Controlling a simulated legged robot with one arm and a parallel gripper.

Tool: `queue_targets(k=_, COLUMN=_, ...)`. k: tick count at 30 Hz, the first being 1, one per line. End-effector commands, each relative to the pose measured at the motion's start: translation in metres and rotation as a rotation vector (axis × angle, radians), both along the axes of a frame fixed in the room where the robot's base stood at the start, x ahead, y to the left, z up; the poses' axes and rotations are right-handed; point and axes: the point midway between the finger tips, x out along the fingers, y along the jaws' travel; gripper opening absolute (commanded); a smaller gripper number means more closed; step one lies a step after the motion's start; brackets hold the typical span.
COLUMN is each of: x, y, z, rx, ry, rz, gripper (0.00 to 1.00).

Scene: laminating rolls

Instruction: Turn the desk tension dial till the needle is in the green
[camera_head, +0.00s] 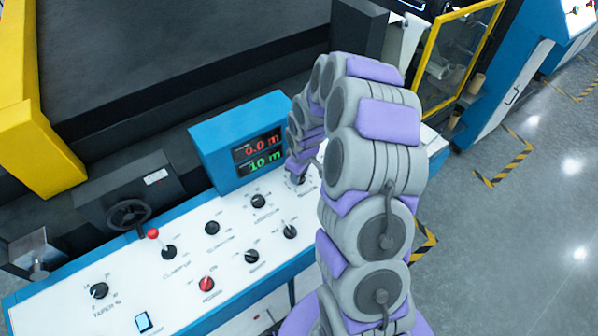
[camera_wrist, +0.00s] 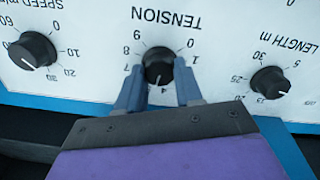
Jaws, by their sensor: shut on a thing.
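The tension dial (camera_wrist: 158,64) is a round black knob on the white desk panel, under the printed word TENSION, which appears upside down in the wrist view. Its white mark points to the bottom of the picture, close to the printed 4. My gripper (camera_wrist: 158,84) has its two blue-grey fingers on either side of the knob, shut on it. In the head view my arm reaches over the desk's far right end and hides most of the gripper. I see no needle or green band in either view.
A speed knob (camera_wrist: 33,50) and a length knob (camera_wrist: 269,82) flank the dial. Open floor (camera_head: 530,220) lies to the right.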

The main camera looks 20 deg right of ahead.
Motion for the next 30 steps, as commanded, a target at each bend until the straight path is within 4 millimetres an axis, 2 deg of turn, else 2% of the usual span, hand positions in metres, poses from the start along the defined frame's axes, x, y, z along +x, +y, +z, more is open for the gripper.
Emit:
queue_targets(k=11, x=0.0014, y=-0.0004, z=0.0011, rx=-0.001, ry=-0.005, rz=0.005, gripper=0.05)
queue_targets(k=12, x=0.0014, y=-0.0004, z=0.0011, rx=-0.001, ry=-0.005, rz=0.004, gripper=0.36)
queue_targets(k=18, x=0.0007, y=-0.0002, z=0.0007, rx=-0.001, ry=-0.003, rz=0.004, gripper=0.55)
queue_targets(k=20, x=0.0006, y=-0.0002, z=0.0007, rx=-0.001, ry=-0.003, rz=0.004, gripper=0.61)
queue_targets(k=30, x=-0.0001, y=-0.0002, z=0.0055, rx=-0.001, ry=-0.003, rz=0.004, gripper=0.61)
